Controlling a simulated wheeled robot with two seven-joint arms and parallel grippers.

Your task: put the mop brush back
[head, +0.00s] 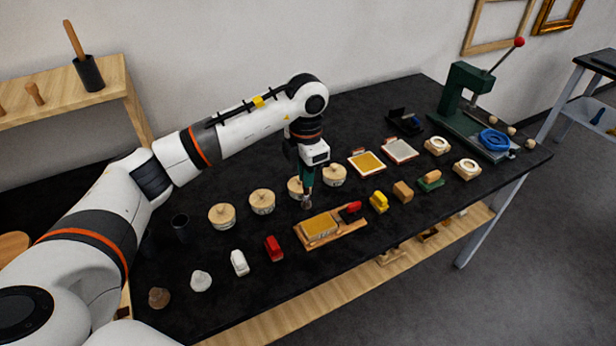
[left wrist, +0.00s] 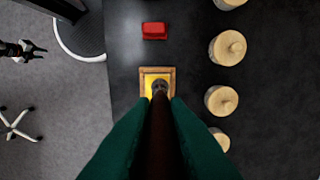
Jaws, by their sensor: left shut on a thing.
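My left gripper (head: 306,190) is shut on the mop brush, a slim dark brown handle (left wrist: 160,130) between the green fingers in the left wrist view. The brush's dark tip (left wrist: 160,87) points down over a yellow pad in a wooden tray (left wrist: 145,73). In the head view the brush tip (head: 306,204) shows small below the fingers, just behind that tray (head: 345,233). I cannot tell whether it touches anything. A dark empty-looking cup (head: 180,222) stands at the left of the black table.
Lidded round wooden pots (head: 222,216) stand in a row behind the tray. A red block (head: 274,248) and a white one (head: 239,263) lie left of it, a yellow block (head: 379,202) right. A green press (head: 468,95) stands at the far right.

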